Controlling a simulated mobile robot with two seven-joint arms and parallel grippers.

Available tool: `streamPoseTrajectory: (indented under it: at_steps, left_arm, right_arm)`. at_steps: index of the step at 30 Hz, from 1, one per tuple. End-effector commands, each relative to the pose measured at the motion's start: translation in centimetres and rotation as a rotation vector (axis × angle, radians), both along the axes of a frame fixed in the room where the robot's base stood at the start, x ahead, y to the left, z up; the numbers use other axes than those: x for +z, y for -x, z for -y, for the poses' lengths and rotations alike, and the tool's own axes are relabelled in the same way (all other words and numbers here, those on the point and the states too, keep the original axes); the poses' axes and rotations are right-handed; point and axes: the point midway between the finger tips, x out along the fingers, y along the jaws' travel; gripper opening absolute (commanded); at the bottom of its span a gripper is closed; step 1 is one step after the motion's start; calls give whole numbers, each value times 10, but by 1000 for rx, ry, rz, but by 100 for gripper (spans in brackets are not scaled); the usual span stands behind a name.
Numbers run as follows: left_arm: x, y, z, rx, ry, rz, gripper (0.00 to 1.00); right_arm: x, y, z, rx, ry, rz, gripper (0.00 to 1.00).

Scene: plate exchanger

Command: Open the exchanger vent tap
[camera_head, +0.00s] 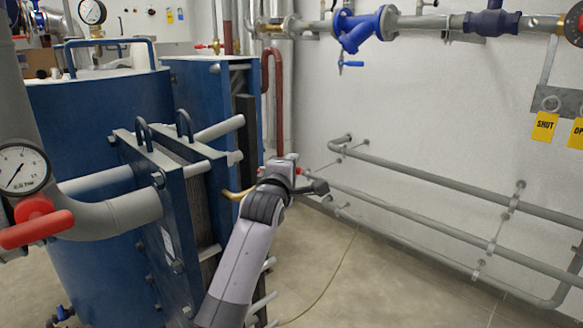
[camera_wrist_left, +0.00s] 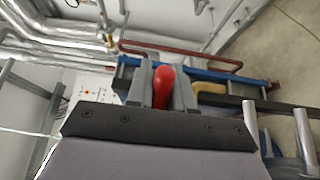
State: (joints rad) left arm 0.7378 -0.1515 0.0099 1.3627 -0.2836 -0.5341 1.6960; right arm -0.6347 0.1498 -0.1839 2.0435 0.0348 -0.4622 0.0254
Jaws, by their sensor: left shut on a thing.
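The vent tap's red handle (camera_wrist_left: 163,88) sits between the two grey fingers of my left gripper (camera_wrist_left: 162,78) in the left wrist view. The fingers are shut on it. In the head view my left gripper (camera_head: 284,170) is at the right side of the blue plate exchanger (camera_head: 173,200), at the end of a short brass pipe (camera_head: 235,195). The brass pipe also shows in the left wrist view (camera_wrist_left: 210,88), just right of the fingers. Only a small bit of red shows by the gripper in the head view; the tap body is mostly hidden. My right gripper is not in view.
A gauge (camera_head: 22,170) and a red-handled valve (camera_head: 36,222) are on the grey pipe at left. Grey pipes (camera_head: 430,185) run low along the right wall. A blue strainer (camera_head: 362,28) and yellow SHUT tag (camera_head: 545,126) are higher up. The floor right of my arm is mostly clear.

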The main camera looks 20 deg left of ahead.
Motion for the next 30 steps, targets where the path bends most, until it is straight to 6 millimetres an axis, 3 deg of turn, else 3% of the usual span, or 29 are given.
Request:
streamPoseTrajectory:
  at_steps: [2, 3, 5, 17, 30]
  left_arm:
    - [4, 0, -2, 4, -1, 9, 0]
    - [4, 0, -2, 4, -1, 9, 25]
    - [4, 0, -2, 4, -1, 8, 43]
    - [0, 3, 0, 0, 1, 1, 43]
    - [0, 50, 2, 2, 2, 2, 43]
  right_arm:
    - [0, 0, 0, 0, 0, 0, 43]
    - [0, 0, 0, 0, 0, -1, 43]
    - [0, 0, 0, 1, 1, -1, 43]
    - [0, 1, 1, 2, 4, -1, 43]
    - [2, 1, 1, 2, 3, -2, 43]
